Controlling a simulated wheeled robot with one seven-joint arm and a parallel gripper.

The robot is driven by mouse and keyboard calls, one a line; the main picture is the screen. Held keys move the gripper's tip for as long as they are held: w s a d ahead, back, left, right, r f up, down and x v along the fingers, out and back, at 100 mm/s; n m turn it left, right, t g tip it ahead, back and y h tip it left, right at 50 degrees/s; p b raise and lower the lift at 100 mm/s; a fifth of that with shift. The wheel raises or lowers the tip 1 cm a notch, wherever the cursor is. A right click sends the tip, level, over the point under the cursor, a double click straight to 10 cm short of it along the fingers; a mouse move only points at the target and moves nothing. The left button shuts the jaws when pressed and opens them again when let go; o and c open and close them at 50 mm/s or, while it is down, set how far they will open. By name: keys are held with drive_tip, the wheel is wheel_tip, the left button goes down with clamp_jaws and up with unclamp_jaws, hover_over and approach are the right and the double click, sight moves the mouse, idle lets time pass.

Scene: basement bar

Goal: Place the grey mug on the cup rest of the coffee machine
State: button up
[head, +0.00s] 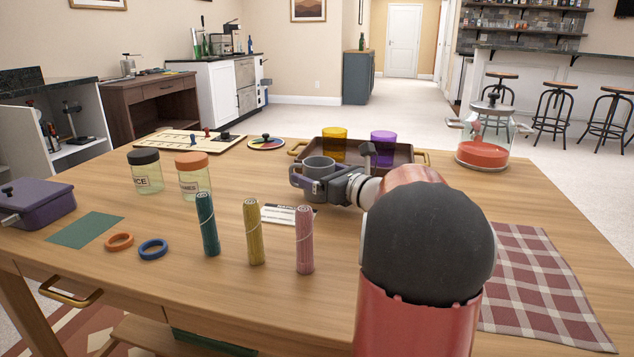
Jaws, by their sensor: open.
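The grey mug (319,165) stands upright on the wooden table, just in front of a brown tray, and its lower part is partly hidden by my gripper. My gripper (322,182) is open and reaches in from the right, with its fingers close around or beside the mug; I cannot tell if they touch it. A machine that looks like the coffee machine (222,43) stands far back on the dark top of a white cabinet. It is too small to make out its cup rest.
The brown tray (402,153) holds a yellow cup (334,145) and a purple cup (383,147). Teal, yellow and pink rolls (304,240) stand in front of the gripper. Two jars (194,178) are left; a glass dispenser (484,138) is right. Open floor lies behind the table.

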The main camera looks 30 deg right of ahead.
drive_tip(key=shift+w+a, duration=0.1)
drive_tip(key=shift+w, duration=0.2)
drive_tip(key=c, duration=1.3)
